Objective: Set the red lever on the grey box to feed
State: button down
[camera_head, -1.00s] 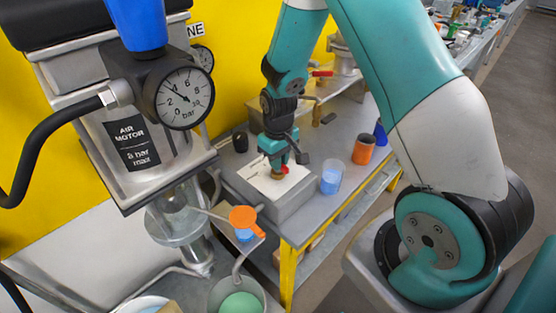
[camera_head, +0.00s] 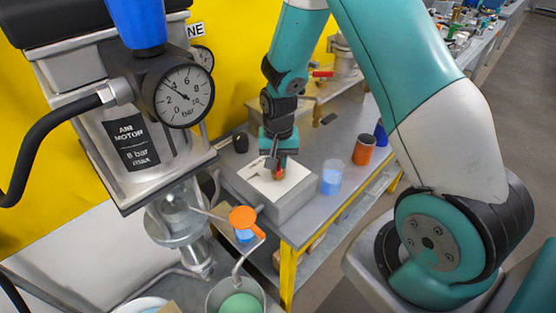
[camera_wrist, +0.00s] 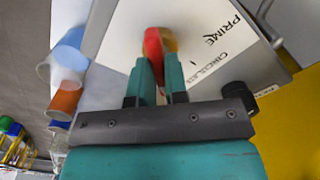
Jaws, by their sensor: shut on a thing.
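The grey box (camera_head: 290,205) stands on the bench in the middle of the head view, with a pale top plate. In the wrist view the plate (camera_wrist: 125,25) carries the printed words PRIME and, partly legible, CIRCULATE; I see no FEED label. The red lever (camera_wrist: 152,48) rises from the plate, with an orange-brass part beside it. My gripper (camera_wrist: 158,68) is shut on the lever, its teal fingers on either side of it. In the head view my gripper (camera_head: 278,164) comes down from above and partly hides the lever (camera_head: 279,176).
A clear cup with blue contents (camera_head: 332,178) and an orange-brown container (camera_head: 363,150) stand right of the box.

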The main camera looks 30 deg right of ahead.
aim_at(279, 162)
dwell(0.5)
jog(key=c, duration=1.1)
grip_release()
jog(key=shift+c, duration=0.2)
notch_tip(279, 162, up, 18)
jog(key=b, duration=0.1)
jog(key=shift+f+b, duration=0.25)
jog(key=shift+b, duration=0.05)
